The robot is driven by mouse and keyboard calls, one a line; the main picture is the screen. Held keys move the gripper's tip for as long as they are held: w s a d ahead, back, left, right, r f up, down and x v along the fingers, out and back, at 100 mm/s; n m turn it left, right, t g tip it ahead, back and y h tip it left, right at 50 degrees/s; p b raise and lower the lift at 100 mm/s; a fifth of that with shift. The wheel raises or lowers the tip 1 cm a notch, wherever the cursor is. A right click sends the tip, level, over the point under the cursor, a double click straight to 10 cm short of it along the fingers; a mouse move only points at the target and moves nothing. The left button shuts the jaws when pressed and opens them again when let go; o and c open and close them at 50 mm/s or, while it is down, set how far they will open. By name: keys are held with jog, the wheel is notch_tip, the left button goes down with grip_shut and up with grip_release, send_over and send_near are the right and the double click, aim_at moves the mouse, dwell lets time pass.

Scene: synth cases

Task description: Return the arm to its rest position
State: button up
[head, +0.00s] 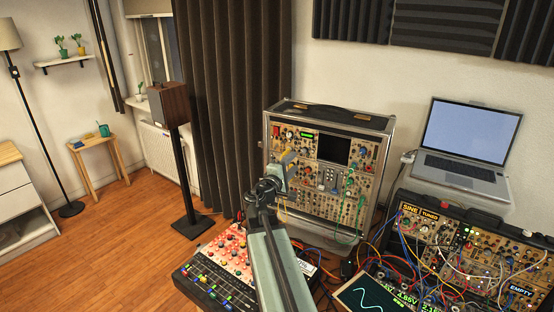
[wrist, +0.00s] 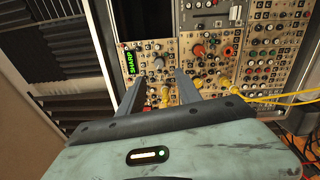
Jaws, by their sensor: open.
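My arm (head: 276,255) reaches up from the bottom middle of the head view, toward the upright synth case (head: 377,124). My gripper (head: 287,158) is in front of the left part of that case's panel. In the wrist view my gripper (wrist: 160,76) shows two grey fingers spread apart, with nothing held between them. Past the fingertips lies a panel of knobs and jacks (wrist: 200,47) with a green display reading SHARP (wrist: 130,63). Yellow plugs (wrist: 222,82) sit just right of the fingers. Whether the fingertips touch the panel cannot be told.
A speaker on a stand (head: 170,105) is at left. Wooden floor (head: 130,235) is open beyond.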

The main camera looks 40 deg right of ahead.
jog(key=w+a+f+m+t+y, duration=0.1)
jog(key=w+a+f+y, duration=0.25)
jog(key=a, duration=0.65)
jog(key=w+a+f+y, duration=0.2)
jog(key=w+a+f, duration=0.25)
jog(key=a, duration=0.55)
jog(key=s+a+f+m+g+y, duration=0.1)
jog(key=s+a+f+y, duration=0.3)
jog(key=a, duration=0.5)
jog(key=s+a+f+m+g+y, duration=0.2)
jog(key=s+a+f+g+y, duration=0.1)
jog(key=a+f, duration=0.4)
jog(key=s+a+f+m+g+y, duration=0.1)
jog(key=s+a+f+g+y, duration=0.2)
jog(key=a, duration=0.7)
jog(key=s+f+y, duration=0.1)
jog(key=s+f, duration=0.1)
jog(key=s, duration=0.1)
jog(key=shift+s+a+f+m+g+y, duration=0.25)
jog(key=shift+a+f+m+g+y, duration=0.05)
jog(key=shift+a+m+y, duration=0.1)
